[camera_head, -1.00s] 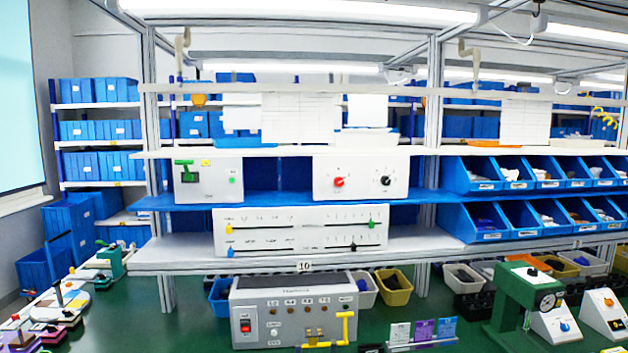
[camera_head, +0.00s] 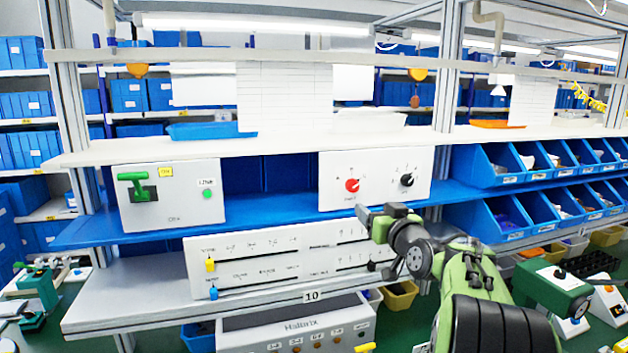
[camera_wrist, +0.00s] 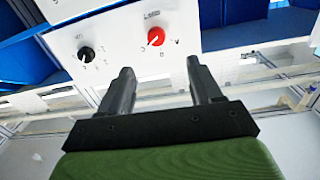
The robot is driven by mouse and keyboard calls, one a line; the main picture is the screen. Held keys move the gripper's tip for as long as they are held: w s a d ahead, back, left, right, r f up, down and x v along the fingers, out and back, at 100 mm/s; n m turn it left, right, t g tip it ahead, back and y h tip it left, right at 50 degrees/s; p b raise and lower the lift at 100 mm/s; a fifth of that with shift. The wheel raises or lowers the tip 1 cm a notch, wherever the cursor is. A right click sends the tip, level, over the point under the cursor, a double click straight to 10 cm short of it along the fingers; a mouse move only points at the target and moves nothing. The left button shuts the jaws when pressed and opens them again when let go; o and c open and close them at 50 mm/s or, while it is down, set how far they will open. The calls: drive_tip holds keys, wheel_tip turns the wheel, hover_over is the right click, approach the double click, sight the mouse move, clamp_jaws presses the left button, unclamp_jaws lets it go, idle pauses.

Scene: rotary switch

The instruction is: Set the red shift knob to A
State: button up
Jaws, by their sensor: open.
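The red shift knob (camera_head: 352,185) is a round red dial on the left half of a white panel box (camera_head: 335,165) on the blue shelf. In the wrist view the red knob (camera_wrist: 156,37) shows upside down with letters around it, C and A among them; its exact setting is too small to tell. A black knob (camera_head: 406,180) sits on the same panel, right of the red one. My gripper (camera_head: 372,212) is just below and in front of the panel, apart from the knob. In the wrist view my gripper (camera_wrist: 158,72) is open and empty, its fingers pointing toward the panel.
A white slider panel (camera_head: 270,257) stands on the shelf below. A box with a green handle (camera_head: 138,187) is at left. Blue bins (camera_head: 485,225) fill the right side. A white shelf (camera_head: 270,143) runs above the knob panel. The space before the knob is clear.

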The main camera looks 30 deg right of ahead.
sight(354, 186)
drive_tip(key=p+x, duration=0.2)
drive_tip(key=x, duration=0.2)
drive_tip(key=r+p+x, duration=0.1)
drive_tip(key=p+x, duration=0.1)
drive_tip(key=x, duration=0.2)
drive_tip(key=d+p+x, duration=0.1)
drive_tip(key=p+x, duration=0.1)
drive_tip(key=x, duration=0.3)
drive_tip(key=shift+r+p, duration=0.2)
drive_tip(key=shift+p, duration=0.15)
drive_tip(key=shift+w+d+f, duration=0.2)
drive_tip(key=shift+w+f, duration=0.05)
drive_tip(key=shift+w, duration=0.3)
drive_tip(key=shift+s, duration=0.15)
drive_tip(key=shift+c, duration=0.5)
drive_tip(key=c, duration=0.9)
drive_tip(key=shift+c, duration=0.2)
